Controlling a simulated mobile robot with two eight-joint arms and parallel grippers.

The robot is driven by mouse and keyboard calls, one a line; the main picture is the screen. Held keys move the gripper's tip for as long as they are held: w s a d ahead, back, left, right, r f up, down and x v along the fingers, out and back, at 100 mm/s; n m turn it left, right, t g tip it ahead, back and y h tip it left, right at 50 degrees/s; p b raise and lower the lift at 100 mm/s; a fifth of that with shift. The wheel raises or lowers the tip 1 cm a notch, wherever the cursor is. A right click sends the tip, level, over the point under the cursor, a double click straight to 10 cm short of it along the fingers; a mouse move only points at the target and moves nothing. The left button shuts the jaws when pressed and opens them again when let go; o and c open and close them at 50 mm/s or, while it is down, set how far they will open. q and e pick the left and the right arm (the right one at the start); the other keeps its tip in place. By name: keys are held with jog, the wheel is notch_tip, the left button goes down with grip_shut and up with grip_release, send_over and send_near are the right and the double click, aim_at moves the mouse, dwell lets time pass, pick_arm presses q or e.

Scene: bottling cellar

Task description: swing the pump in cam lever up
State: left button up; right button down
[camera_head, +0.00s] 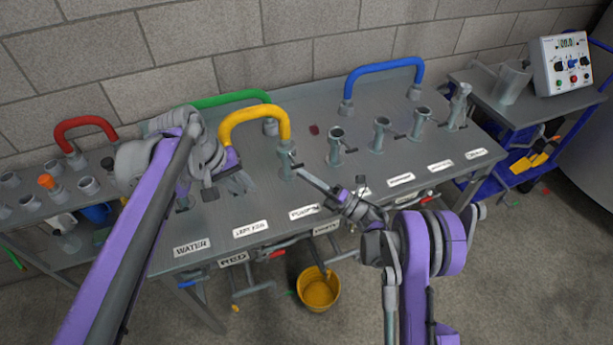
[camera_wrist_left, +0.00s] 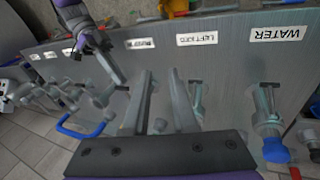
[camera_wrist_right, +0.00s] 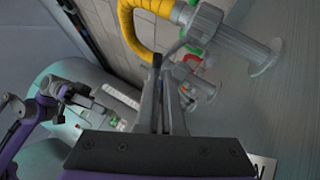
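The pump in fitting (camera_head: 287,158) is a grey upright port joined to the right end of the yellow hose, behind a label that is hard to read; it fills the upper right of the right wrist view (camera_wrist_right: 235,38). Its cam lever (camera_head: 297,166) is a thin grey bar with a dark end (camera_wrist_right: 157,60), sticking out sideways and down. My right gripper (camera_head: 303,173) has its narrow fingers together at the lever's end; I cannot tell whether the lever is between them. My left gripper (camera_head: 228,192) is open and empty over the table's left part; its parted fingers show in the left wrist view (camera_wrist_left: 160,85).
The yellow hose (camera_head: 254,114) arches behind my left gripper. A green hose (camera_head: 230,98) and a blue hose (camera_head: 385,66) lie further back. Several fittings stand to the right, the nearest (camera_head: 335,148) close by. A yellow bucket (camera_head: 319,291) stands below the front edge.

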pick_arm(q)
jog(key=s+a+f+t+y, duration=0.1)
jog(key=s+a+f, duration=0.1)
jog(key=s+f, duration=0.2)
jog(key=s+a+f+m+t+y, duration=0.1)
jog(key=s+f, duration=0.3)
jog(key=s, duration=0.6)
jog(key=s+a+f+m+y, duration=0.1)
jog(key=s+a+f, duration=0.2)
jog(key=s, duration=0.5)
jog(key=shift+a+f+t+y+b, duration=0.2)
jog(key=shift+f+t+y+b, duration=0.15)
jog(key=shift+f, duration=0.5)
pick_arm(e)
jog(key=shift+r, duration=0.25)
jog(key=shift+m, duration=0.3)
